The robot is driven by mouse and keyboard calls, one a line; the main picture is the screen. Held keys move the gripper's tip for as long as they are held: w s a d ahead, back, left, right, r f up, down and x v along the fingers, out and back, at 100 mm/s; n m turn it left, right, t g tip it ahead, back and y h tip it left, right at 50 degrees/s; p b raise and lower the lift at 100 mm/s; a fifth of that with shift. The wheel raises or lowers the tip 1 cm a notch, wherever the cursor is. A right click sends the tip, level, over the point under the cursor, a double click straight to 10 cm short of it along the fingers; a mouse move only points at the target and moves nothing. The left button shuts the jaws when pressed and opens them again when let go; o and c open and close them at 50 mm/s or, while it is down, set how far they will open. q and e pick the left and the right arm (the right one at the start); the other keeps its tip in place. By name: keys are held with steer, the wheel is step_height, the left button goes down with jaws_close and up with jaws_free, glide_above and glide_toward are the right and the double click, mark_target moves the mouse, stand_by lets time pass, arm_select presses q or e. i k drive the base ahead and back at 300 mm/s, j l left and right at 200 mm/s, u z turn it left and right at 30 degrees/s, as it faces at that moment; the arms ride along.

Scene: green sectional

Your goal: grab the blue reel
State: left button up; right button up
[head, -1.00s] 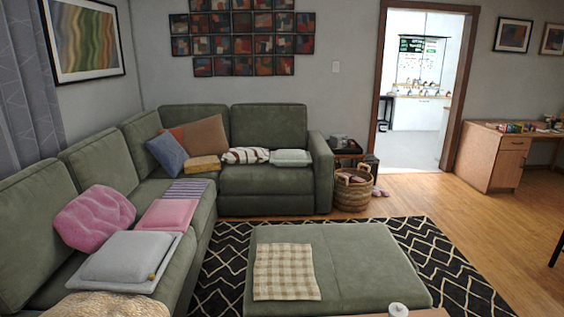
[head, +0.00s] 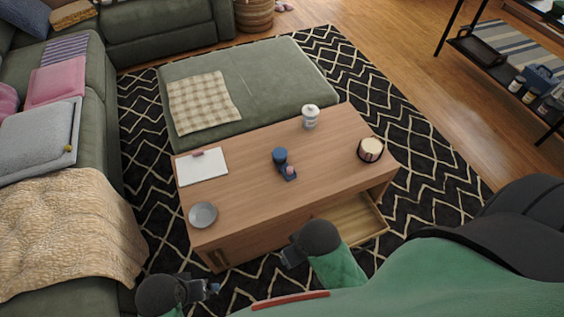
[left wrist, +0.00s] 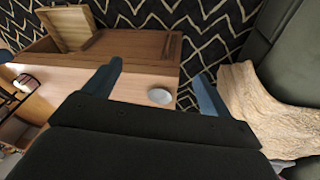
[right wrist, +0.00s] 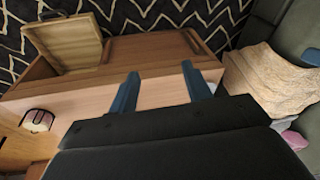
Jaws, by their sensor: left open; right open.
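A small dark-blue reel-like object (head: 280,157) stands near the middle of the wooden coffee table (head: 240,182) in the head view. A blue piece with a small pinkish round thing (head: 289,172) sits right beside it; I cannot tell whether they touch. My left gripper (head: 213,288) is low, in front of the table's near left corner. My right gripper (head: 287,257) is nearer the table's front edge, short of the reel. Both grippers are open and empty, as the left wrist view (left wrist: 158,72) and right wrist view (right wrist: 160,70) show. I cannot make out the reel in either wrist view.
The table also holds a grey bowl (head: 203,214), a white notebook (head: 202,167), a white lidded jar (head: 310,117) and a dark-rimmed round item (head: 370,150). A drawer (head: 352,222) stands open at its front. The green ottoman (head: 270,85) is behind; the sofa (head: 75,130) is left.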

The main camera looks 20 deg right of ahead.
mark_target(280, 154)
steer(key=i+l, duration=0.1)
steer(key=l, duration=1.85)
steer(key=i+l, duration=0.15)
steer(key=l, duration=0.8)
